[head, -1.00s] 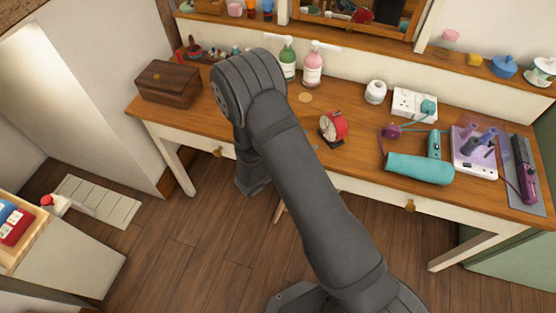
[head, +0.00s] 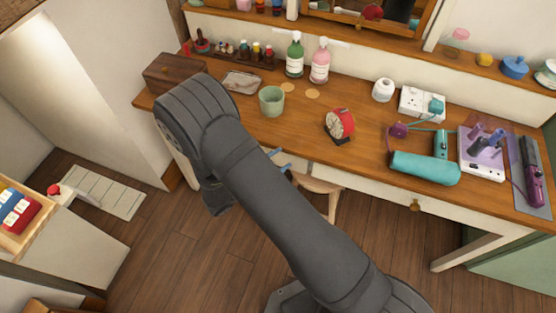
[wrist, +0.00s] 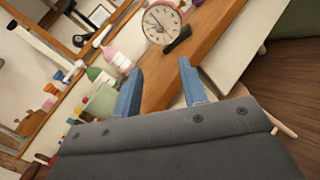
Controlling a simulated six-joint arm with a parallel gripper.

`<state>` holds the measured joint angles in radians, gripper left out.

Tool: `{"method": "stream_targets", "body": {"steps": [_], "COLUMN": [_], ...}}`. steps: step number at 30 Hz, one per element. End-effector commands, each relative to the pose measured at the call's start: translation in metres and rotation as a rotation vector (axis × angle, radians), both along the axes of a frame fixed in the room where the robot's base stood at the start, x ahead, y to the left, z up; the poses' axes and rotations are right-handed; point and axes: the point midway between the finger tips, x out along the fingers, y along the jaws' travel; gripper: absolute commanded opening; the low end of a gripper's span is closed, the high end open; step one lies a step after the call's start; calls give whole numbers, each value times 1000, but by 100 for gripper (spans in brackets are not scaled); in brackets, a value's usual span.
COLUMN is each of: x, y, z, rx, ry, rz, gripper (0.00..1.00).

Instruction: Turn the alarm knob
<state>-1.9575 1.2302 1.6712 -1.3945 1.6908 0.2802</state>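The red alarm clock (head: 345,122) stands on the wooden desk, its pale round dial facing left and toward the front. In the wrist view the clock (wrist: 160,22) is at the top, dial toward the camera, with a dark foot beneath. I cannot make out its knob. My gripper's blue fingers (wrist: 159,67) are apart with nothing between them, short of the clock. In the head view the blue fingertips (head: 282,160) show at the desk's front edge, left of and nearer than the clock; the arm hides the rest of the gripper.
A green cup (head: 271,101) stands left of the clock, with green (head: 294,57) and pink (head: 320,62) pump bottles behind. A wooden box (head: 172,74) is at the desk's left. A stool (head: 318,184) is below the front edge.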

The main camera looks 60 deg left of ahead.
Motion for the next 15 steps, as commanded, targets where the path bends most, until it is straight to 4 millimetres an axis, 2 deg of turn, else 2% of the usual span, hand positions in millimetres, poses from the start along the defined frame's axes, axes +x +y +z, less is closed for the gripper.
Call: {"method": "stream_targets", "body": {"steps": [5,15], "x": [0,1], "y": [-1,-7], "z": [2,15], "rx": [-43,-462], "ry": [-2,-30], "rz": [0,21], "gripper": [39,39]}}
